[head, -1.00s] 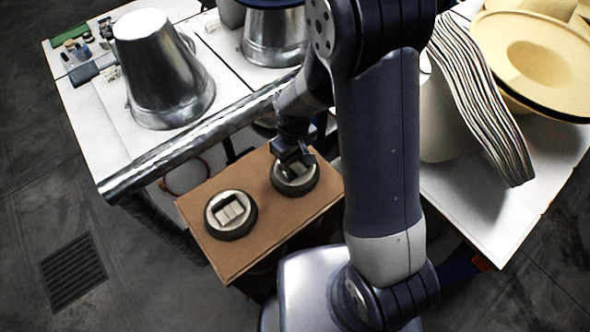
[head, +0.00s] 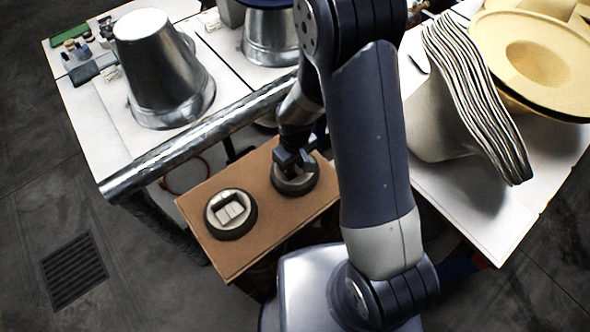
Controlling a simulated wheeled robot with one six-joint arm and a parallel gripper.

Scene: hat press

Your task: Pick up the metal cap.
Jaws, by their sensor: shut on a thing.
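Two round, dark-rimmed metal caps with pale, blocky centres sit on a brown board (head: 237,258). The left cap (head: 231,230) is clear of my arm. The right cap (head: 300,186) is under my gripper (head: 293,170), which points down over its centre. My gripper is shut on the middle of the right cap, though the fingertips and the contact are small and partly hidden. I cannot tell whether this cap is lifted off the board.
A shiny metal pipe (head: 200,138) runs close behind the board. A large metal cone (head: 160,70) stands on the white table (head: 88,105) at the back left. Stacked hat shapes (head: 470,95) and a cream hat (head: 535,60) are at the right. My arm crosses the middle.

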